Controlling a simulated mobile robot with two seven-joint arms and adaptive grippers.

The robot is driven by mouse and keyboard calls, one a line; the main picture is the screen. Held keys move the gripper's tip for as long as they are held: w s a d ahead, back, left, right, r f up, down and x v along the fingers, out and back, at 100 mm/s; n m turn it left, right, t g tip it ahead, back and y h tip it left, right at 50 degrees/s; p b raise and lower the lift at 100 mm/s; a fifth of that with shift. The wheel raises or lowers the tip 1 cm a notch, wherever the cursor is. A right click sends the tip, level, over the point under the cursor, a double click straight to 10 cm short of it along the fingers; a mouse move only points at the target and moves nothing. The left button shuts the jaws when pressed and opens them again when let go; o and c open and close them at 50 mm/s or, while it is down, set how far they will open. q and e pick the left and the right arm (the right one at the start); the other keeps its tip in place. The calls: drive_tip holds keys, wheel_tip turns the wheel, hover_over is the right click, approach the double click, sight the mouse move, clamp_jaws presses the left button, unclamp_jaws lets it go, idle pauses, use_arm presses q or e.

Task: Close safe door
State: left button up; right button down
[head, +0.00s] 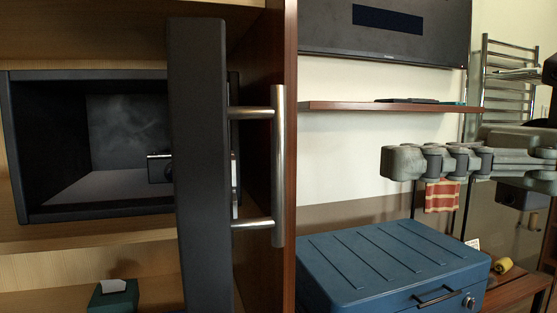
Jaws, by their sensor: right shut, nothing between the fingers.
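The dark safe (60,216) sits on a wooden shelf at the left, and its inside shows. Its door (198,150) stands open, swung out toward me and seen nearly edge-on. A metal bar handle (278,165) is on the door's right side. A small dark box-like object (159,168) is inside the safe, partly hidden by the door. My right gripper (388,162) is at the right, shut and empty, pointing left. It is apart from the door and handle, with a clear gap between. My left gripper is not in view.
A blue chest (390,260) with a handle and lock stands below my right gripper. A wall shelf (385,106) and a dark screen (385,28) are behind. A wooden cabinet side (290,60) is by the handle. A tissue box (113,297) is at lower left.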

sight(274, 168)
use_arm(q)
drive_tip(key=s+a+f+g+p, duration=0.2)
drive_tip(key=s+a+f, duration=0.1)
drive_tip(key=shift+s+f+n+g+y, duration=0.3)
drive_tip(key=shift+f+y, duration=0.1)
use_arm(e)
drive_tip(key=shift+s+a, duration=0.35)
drive_tip(key=shift+a, duration=1.45)
drive_tip(key=shift+s+a, duration=0.35)
drive_tip(key=shift+a, duration=1.45)
drive_tip(key=shift+s+a, duration=0.35)
drive_tip(key=shift+a, duration=1.45)
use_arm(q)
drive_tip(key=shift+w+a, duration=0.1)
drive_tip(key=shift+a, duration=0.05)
